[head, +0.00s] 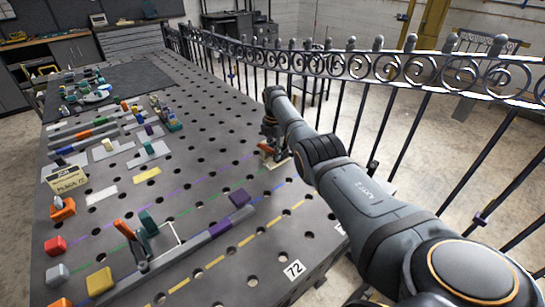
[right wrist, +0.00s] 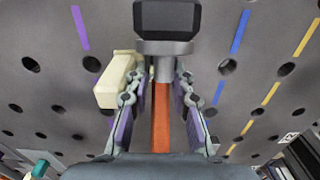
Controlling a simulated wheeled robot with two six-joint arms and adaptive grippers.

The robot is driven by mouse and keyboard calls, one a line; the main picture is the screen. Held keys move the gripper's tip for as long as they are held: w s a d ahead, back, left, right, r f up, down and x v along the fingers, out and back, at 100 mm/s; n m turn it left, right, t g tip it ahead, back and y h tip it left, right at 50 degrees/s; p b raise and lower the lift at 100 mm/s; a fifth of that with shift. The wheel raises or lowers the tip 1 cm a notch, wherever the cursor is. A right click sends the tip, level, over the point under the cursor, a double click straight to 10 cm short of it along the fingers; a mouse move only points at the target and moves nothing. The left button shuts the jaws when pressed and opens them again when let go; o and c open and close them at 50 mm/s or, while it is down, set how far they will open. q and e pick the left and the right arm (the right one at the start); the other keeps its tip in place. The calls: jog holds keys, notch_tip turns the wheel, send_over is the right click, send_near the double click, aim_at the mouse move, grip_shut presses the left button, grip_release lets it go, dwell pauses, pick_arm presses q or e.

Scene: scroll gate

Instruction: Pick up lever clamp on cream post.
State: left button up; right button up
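The lever clamp shows in the right wrist view as an orange lever (right wrist: 161,115) below a grey collar and black block. A cream block (right wrist: 118,80), which looks like the cream post, sits just left of it. My right gripper (right wrist: 160,95) has its two fingers on either side of the lever, with narrow gaps visible, so it looks open around it. In the head view my right gripper (head: 271,140) is down at the table's right side, over the cream post (head: 275,161); the arm and fingers hide most of the clamp. My left gripper is out of view.
The dark perforated table (head: 215,100) holds another orange-handled clamp (head: 130,240), a long grey bar with a purple block (head: 239,197), and several coloured blocks at the left. A scroll-topped iron gate (head: 350,66) runs along the right edge. The table's middle is mostly clear.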

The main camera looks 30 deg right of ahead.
jog(key=shift+r, duration=0.1)
grip_shut()
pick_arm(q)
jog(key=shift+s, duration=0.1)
